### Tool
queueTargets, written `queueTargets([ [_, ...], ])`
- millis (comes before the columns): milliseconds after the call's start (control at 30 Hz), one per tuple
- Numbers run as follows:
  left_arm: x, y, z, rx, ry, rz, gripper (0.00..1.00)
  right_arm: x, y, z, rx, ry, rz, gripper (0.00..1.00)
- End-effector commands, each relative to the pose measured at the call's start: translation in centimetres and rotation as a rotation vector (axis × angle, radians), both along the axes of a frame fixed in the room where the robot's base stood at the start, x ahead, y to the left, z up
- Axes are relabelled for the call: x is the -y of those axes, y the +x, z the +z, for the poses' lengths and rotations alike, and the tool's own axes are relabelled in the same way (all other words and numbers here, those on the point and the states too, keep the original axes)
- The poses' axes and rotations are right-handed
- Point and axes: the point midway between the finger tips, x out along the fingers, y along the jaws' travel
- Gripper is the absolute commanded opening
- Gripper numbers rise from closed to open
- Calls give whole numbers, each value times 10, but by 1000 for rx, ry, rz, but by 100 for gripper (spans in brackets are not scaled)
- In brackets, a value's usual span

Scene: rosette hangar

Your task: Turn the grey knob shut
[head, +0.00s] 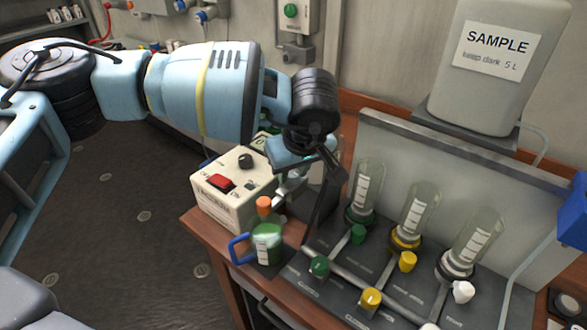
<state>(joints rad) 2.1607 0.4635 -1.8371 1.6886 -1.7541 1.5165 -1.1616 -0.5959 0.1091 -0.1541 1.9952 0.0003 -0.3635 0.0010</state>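My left gripper (322,185) reaches in from the left, over the back left end of the valve panel (400,285). Its dark fingers point down and are seen edge-on, so I cannot tell whether they are open or shut. No knob on the panel is clearly grey. Green (318,267) and yellow (370,298) knobs sit in front, with a pale one (428,327) cut off by the bottom edge. A second row has green (358,233), yellow (407,261) and white (462,291) knobs. Pale pipework (290,187) shows beside the fingers, partly hidden. My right gripper is not in view.
A cream box (225,205) with a red switch and dark dial stands left of the fingers. A green-filled jug (266,243) with an orange top is in front of it. Clear cylinders (415,210) stand upright on the panel. A SAMPLE canister (490,75) stands behind.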

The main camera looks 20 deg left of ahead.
Motion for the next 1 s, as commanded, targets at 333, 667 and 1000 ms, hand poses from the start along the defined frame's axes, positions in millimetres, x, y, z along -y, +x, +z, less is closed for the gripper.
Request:
queueTargets([
  [333, 0, 0, 1, 0, -1, -14, 6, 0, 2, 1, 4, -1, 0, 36],
  [667, -2, -1, 1, 1, -3, -174, 6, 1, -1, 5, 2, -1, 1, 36],
  [1000, -4, -1, 0, 1, -3, -487, 6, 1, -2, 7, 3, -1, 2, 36],
])
